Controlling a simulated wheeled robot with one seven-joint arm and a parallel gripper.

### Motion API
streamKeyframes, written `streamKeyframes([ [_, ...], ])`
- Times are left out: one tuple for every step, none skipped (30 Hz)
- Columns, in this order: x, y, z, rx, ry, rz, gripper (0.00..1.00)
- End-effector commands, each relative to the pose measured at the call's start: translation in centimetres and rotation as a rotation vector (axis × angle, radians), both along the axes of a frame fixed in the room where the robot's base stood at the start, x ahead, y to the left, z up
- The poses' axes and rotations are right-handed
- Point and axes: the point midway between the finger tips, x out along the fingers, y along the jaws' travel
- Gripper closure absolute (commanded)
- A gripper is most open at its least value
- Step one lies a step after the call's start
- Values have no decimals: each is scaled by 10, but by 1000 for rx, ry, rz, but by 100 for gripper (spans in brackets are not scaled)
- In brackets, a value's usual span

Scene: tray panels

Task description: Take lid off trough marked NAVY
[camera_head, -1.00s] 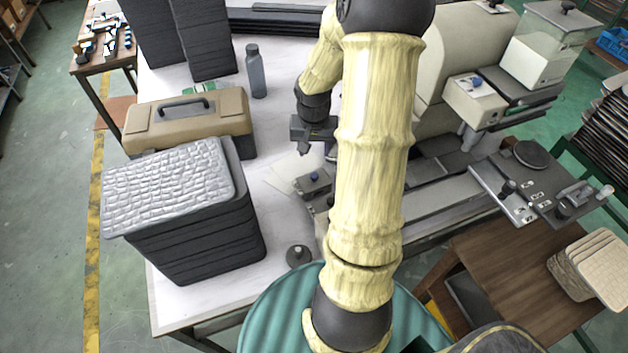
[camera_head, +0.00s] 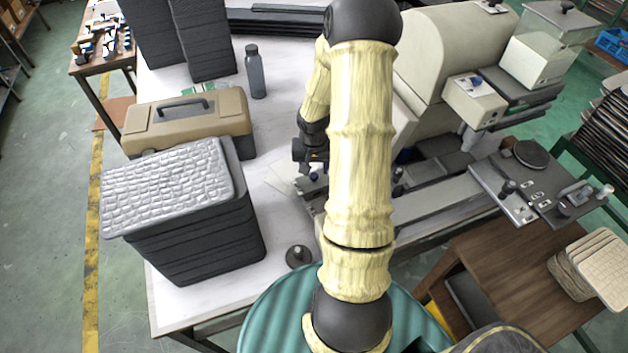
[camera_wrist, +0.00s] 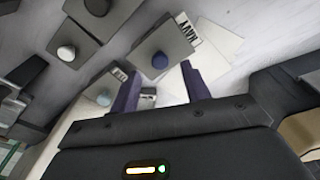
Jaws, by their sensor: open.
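In the wrist view, a grey square lid with a round dark blue knob (camera_wrist: 160,60) carries an upside-down label reading NAVY (camera_wrist: 186,24) at its edge. The trough under it is mostly hidden by the lid. My gripper (camera_wrist: 160,68) is open, its two dark fingers pointing toward this lid, one on each side of the knob in the picture. In the head view my gripper (camera_head: 311,166) is low over the table near the small lids, partly hidden by my arm.
Neighbouring lids have a pale blue knob (camera_wrist: 104,97), a white knob (camera_wrist: 66,53) and a dark knob (camera_wrist: 97,6). Loose paper (camera_head: 281,177) lies beside them. A stack of dark trays (camera_head: 200,240), a tan toolbox (camera_head: 190,120) and a bottle (camera_head: 256,76) stand to the left.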

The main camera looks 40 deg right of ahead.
Motion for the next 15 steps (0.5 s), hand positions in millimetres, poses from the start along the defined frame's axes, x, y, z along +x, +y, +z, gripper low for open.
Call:
streamKeyframes([
  [1,0,-7,2,3,3,53],
  [1,0,-12,2,3,2,53],
  [2,-1,-18,2,3,2,53],
  [2,-1,-23,2,3,1,53],
  [3,-2,-27,2,2,1,53],
  [3,-2,-31,2,2,1,53],
  [3,-3,-33,1,2,0,53],
  [3,-3,-35,1,2,0,53],
  [4,-3,-36,1,1,0,53],
  [4,-3,-36,1,-1,0,53],
  [4,-3,-36,1,-1,0,53],
  [4,-3,-36,0,-1,0,53],
  [4,-3,-36,1,-1,0,53],
  [4,-3,-36,1,-1,0,53],
  [4,-3,-36,1,-1,0,53],
])
